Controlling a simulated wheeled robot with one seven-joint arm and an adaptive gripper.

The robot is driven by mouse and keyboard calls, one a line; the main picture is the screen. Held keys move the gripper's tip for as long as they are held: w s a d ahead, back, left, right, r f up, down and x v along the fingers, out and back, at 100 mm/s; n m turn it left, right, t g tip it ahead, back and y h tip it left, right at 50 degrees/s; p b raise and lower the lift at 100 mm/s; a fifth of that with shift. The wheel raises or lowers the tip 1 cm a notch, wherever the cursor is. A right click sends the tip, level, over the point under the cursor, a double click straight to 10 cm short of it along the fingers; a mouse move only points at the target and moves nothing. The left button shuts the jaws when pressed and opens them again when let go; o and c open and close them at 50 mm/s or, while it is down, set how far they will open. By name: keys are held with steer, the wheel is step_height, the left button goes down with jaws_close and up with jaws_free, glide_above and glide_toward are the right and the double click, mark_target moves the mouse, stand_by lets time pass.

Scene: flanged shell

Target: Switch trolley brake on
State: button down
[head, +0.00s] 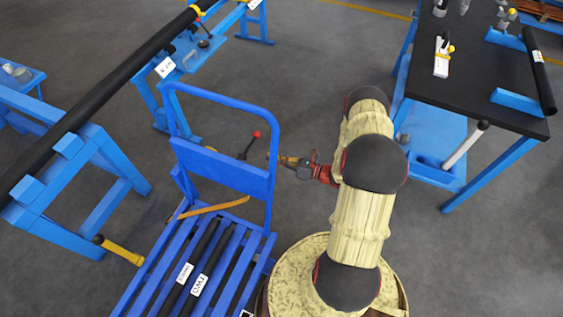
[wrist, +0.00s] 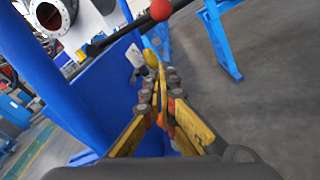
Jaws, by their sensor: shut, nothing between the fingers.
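The blue trolley (head: 225,165) stands left of my arm, with an upright push frame and a slatted deck. A dark lever with a red ball knob (head: 257,134) shows beside the trolley's back panel, tilted up and to the right. In the wrist view the red knob (wrist: 161,10) and its dark rod (wrist: 117,38) cross the top, beyond the fingertips. My gripper (head: 284,160) is beside the trolley's right upright, below and right of the knob in the head view. Its fingers (wrist: 160,75) are together and empty, apart from the knob. The lever's base is hidden.
Dark labelled bars (head: 205,265) lie on the trolley deck. A long black pipe (head: 120,75) rests on blue stands at the left. A black-topped table (head: 480,75) with parts stands at the right. Grey floor (head: 300,50) lies open between them.

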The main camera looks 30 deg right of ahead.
steer(key=w+a+r+b, duration=0.1)
steer(key=w+r, duration=0.2)
steer(key=w, duration=0.2)
steer(key=shift+b, duration=0.35)
steer(key=shift+a+r, duration=0.1)
steer(key=shift+r, duration=0.05)
steer(key=shift+w+r+n, duration=0.1)
steer(key=shift+r+n, duration=0.15)
steer(key=shift+n, duration=0.05)
steer(key=shift+r+p, duration=0.2)
steer(key=shift+p, duration=0.1)
step_height(320, 180, up, 11)
steer(key=s+a+n+t+h+p, duration=0.1)
steer(key=n+p, duration=0.3)
steer(key=n, duration=0.7)
steer(key=shift+s+a+r+n, duration=0.15)
steer(key=shift+s+a+n, duration=0.15)
steer(key=shift+a, duration=0.3)
